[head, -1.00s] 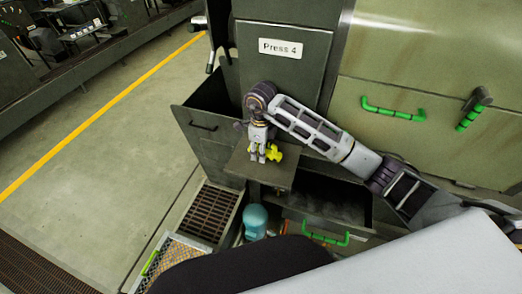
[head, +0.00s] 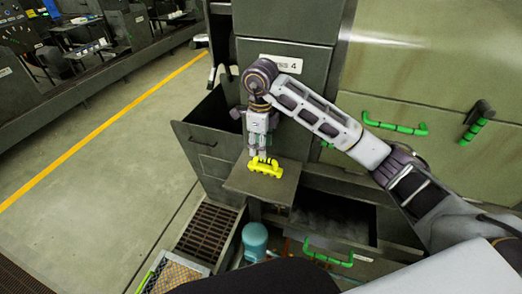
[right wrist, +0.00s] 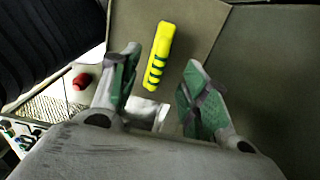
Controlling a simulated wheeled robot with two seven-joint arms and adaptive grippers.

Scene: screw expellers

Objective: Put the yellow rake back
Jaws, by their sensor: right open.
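The yellow rake (head: 266,167) lies on a small grey shelf (head: 262,184) at the front of the press. Its dark, ribbed part shows in the right wrist view (right wrist: 158,58). My right gripper (head: 262,155) is just behind and above the rake in the head view. In the right wrist view its green-padded fingers (right wrist: 160,90) are spread apart, with the rake beyond their tips and nothing held between them. My left gripper is not in view.
An open bin (head: 206,135) stands left of the shelf, and an open drawer with a green handle (head: 328,255) lies below right. A teal cylinder (head: 255,238) and a floor grating (head: 207,230) are below. Open floor lies to the left.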

